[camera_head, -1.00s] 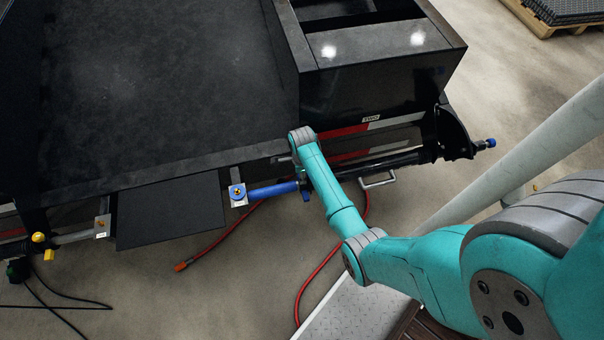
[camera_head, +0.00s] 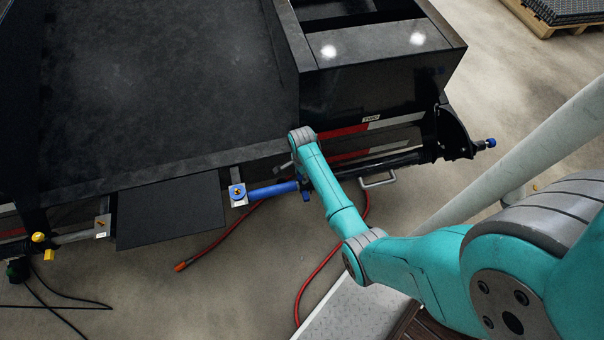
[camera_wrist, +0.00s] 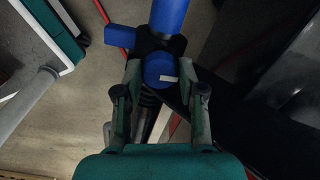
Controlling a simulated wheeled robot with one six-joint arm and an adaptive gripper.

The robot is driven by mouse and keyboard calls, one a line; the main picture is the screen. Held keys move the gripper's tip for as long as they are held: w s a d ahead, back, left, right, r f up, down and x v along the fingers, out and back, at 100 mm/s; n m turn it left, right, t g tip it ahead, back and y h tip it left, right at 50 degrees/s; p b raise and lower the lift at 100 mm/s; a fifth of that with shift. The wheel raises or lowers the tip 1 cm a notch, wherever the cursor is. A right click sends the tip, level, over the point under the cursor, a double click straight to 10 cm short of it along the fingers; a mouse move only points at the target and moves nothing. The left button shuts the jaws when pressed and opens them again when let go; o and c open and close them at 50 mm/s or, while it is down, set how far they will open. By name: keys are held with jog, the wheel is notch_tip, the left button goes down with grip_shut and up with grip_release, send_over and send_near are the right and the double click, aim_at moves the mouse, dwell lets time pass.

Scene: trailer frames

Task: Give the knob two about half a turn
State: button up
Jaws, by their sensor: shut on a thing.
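A round blue knob (camera_wrist: 158,72) with a white mark on its face shows in the wrist view, at the end of a dark fitting under a blue pipe. My gripper (camera_wrist: 160,82) has one finger on each side of the knob and is shut on it. In the head view the arm reaches down to the trailer's edge, and the wrist hides the knob and the fingers. A small label reading TWO (camera_head: 371,118) is on the black trailer frame just right of the wrist. The blue pipe (camera_head: 272,190) runs left from below the wrist.
A blue lever (camera_wrist: 97,36) sticks out left of the knob in the wrist view. A red hose (camera_head: 318,274) lies on the floor below. A metal handle (camera_head: 380,181) and a blue end cap (camera_head: 490,143) are to the right. A yellow knob (camera_head: 38,237) is at the far left.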

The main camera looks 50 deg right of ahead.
jog(key=o, duration=1.1)
jog(key=shift+o, duration=0.2)
jog(key=shift+r, duration=0.1)
notch_tip(320, 180, up, 12)
